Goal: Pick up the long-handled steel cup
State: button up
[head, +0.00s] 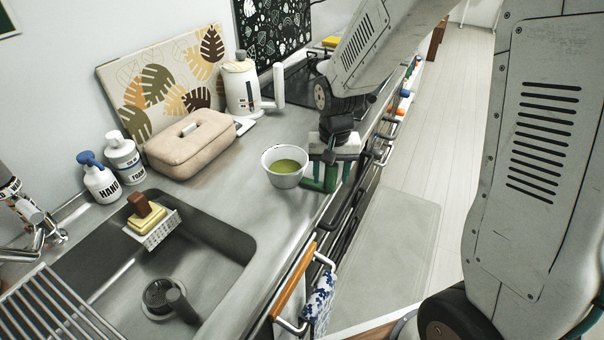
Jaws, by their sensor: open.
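A round, light metallic cup (284,177) with green contents stands upright on the steel counter, near its front edge. No long handle shows on it; its right side is partly hidden by my gripper. My gripper (328,182) points down at the cup's right side, with green fingertips low near the counter. Its jaws are open. I cannot tell whether a handle lies between the fingers, or whether they touch the cup.
A sink (200,235) with a drying rack (50,310) lies at the lower left. A beige lidded box (190,145), white kettle (240,88) and two pump bottles (100,180) stand along the wall. Drawer handles line the counter front. The counter between box and cup is clear.

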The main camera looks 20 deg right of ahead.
grip_shut()
jog(key=shift+r, duration=0.15)
